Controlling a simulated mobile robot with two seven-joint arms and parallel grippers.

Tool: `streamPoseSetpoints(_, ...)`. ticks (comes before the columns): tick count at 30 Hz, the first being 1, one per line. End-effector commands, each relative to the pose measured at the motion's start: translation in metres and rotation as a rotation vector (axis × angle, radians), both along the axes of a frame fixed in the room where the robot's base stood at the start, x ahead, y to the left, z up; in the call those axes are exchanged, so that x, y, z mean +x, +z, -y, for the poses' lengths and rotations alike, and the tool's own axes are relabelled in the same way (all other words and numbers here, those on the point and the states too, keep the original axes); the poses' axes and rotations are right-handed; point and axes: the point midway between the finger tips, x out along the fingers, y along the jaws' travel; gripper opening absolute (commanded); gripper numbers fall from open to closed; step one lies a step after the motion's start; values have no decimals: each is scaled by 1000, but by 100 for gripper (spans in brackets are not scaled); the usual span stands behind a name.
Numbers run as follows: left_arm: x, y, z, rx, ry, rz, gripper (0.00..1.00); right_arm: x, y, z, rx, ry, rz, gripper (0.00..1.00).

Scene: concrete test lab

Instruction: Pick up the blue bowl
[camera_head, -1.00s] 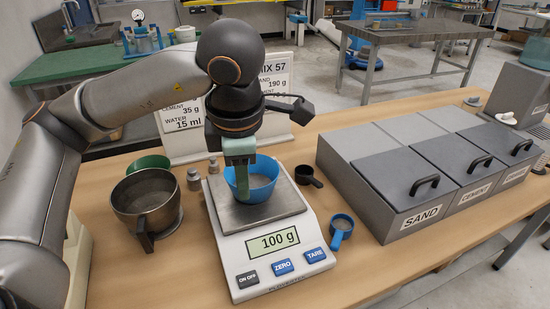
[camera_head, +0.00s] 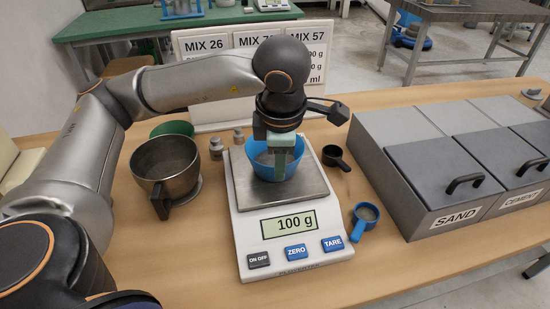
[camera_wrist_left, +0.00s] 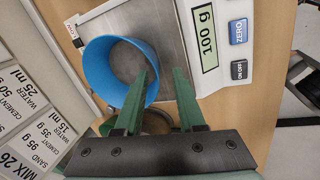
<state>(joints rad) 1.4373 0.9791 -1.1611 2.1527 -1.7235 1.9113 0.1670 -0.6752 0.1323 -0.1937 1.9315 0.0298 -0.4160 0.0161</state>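The blue bowl (camera_head: 258,168) sits upright on the metal plate of the white scale (camera_head: 240,238), whose display reads 100 g. Grey material shows inside the bowl in the wrist view, where the bowl (camera_wrist_left: 95,75) is at upper left. My left gripper (camera_head: 279,174) is lowered at the bowl from above. In the wrist view its two green fingers (camera_wrist_left: 162,74) are apart, one over the bowl's inside and the other beyond the rim, with the bowl wall between them. I cannot tell whether either finger touches the wall. My right gripper is not in view.
A metal pot (camera_head: 165,162) and green bowl (camera_head: 173,128) stand left of the scale, with small weights (camera_head: 216,149) nearby. A black scoop (camera_head: 335,157) and blue scoop (camera_head: 363,218) lie to the right. Lidded bins (camera_head: 455,185) stand farther right; a mix sign (camera_head: 250,45) is behind.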

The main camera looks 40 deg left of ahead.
Motion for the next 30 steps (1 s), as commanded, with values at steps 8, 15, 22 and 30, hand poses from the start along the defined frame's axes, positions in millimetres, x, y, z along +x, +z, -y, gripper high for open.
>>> streamPoseSetpoints(8,9,-36,-13,2,1,-4,38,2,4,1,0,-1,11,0)
streamPoseSetpoints(15,10,-41,-13,0,1,-1,38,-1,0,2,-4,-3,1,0)
streamPoseSetpoints(22,10,-41,-13,0,1,-1,19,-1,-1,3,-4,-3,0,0)
streamPoseSetpoints(30,10,-41,-13,0,0,-1,0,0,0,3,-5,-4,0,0)
